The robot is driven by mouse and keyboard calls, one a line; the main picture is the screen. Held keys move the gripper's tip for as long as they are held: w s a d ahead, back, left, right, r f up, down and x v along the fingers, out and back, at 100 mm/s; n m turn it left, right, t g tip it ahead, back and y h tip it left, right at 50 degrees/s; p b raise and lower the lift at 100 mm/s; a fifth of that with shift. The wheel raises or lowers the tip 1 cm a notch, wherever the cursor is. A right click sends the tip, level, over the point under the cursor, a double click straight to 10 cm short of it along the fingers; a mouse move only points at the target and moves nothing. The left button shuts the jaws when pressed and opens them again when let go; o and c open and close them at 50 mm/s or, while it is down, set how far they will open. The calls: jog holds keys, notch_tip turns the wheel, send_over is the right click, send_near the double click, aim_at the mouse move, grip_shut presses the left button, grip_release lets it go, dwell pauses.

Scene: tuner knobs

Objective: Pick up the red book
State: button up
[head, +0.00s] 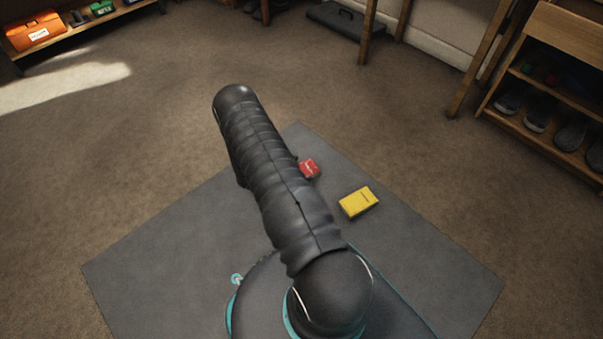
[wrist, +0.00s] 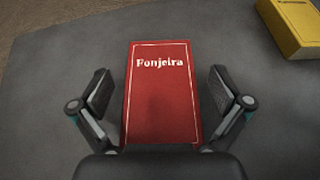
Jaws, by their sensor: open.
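The red book (wrist: 160,100) lies flat on a grey mat, with its cover and the white word "Fonjeira" facing up in the wrist view. My gripper (wrist: 160,92) is open, with one finger to the left of the book and one to the right. A narrow gap shows between each finger pad and the book's edges. In the head view only a part of the red book (head: 310,168) shows beside my arm, which hides the rest and my gripper.
A yellow book (head: 358,202) lies on the grey mat (head: 430,270) to the right of the red book; its corner shows in the wrist view (wrist: 298,24). A wooden shoe shelf (head: 545,95) stands at the far right. An orange case (head: 34,30) is at the far left.

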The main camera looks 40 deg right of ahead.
jog(key=shift+x, duration=1.1)
jog(key=c, duration=1.2)
jog(key=shift+c, duration=0.2)
